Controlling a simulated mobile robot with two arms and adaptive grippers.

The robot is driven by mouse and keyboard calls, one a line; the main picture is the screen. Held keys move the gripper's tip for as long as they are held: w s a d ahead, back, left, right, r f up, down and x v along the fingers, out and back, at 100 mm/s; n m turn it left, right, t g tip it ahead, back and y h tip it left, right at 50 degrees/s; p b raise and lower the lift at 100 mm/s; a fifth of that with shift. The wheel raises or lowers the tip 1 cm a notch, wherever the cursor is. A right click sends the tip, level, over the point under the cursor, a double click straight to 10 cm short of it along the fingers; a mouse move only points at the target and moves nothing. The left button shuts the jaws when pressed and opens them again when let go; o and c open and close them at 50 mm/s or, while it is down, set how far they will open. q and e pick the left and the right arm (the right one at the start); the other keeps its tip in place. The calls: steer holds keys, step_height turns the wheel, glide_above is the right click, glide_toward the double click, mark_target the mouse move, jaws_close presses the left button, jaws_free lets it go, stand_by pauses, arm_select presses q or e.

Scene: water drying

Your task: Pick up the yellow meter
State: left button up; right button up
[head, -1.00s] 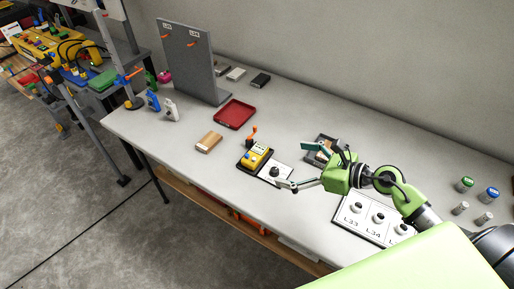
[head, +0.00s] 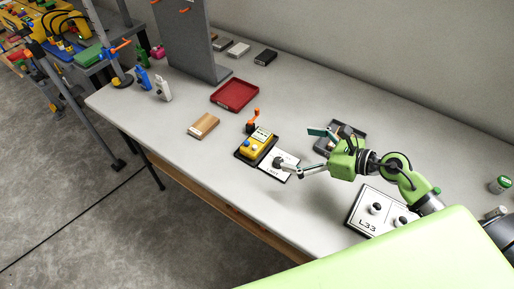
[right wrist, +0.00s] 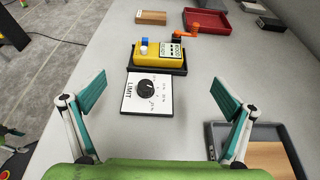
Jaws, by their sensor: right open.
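The yellow meter (head: 258,144) sits in a dark tray on the white table, and it also shows in the right wrist view (right wrist: 159,57) at the upper middle, with a blue and a white knob on top. A white card marked LIMIT with a black knob (right wrist: 147,88) lies on its near side. My right gripper (head: 296,152) is open and empty. In the right wrist view its two teal fingers (right wrist: 158,95) are spread wide, with the card between them and the meter beyond. My left gripper is not in view.
An orange crank (head: 254,118) stands just behind the meter. A wooden block (head: 203,125) and a red tray (head: 234,95) lie farther left. A grey tray with a wooden piece (right wrist: 265,150) is close to my right finger. A grey upright panel (head: 190,40) stands at the back.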

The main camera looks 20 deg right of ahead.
steer(key=shift+w+a+f, duration=0.35)
steer(key=shift+w, duration=0.15)
steer(key=p, duration=0.1)
glide_toward(259, 141)
steer(key=x, duration=0.3)
steer(key=shift+w+a, duration=0.1)
steer(key=shift+w, duration=0.15)
steer(key=shift+p+x, duration=0.65)
steer(key=shift+x, duration=2.3)
steer(key=shift+s, duration=0.2)
steer(key=c, duration=1.4)
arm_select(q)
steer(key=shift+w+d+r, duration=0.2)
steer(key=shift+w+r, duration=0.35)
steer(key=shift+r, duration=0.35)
arm_select(e)
steer(key=shift+c, duration=0.5)
steer(key=shift+r, duration=0.1)
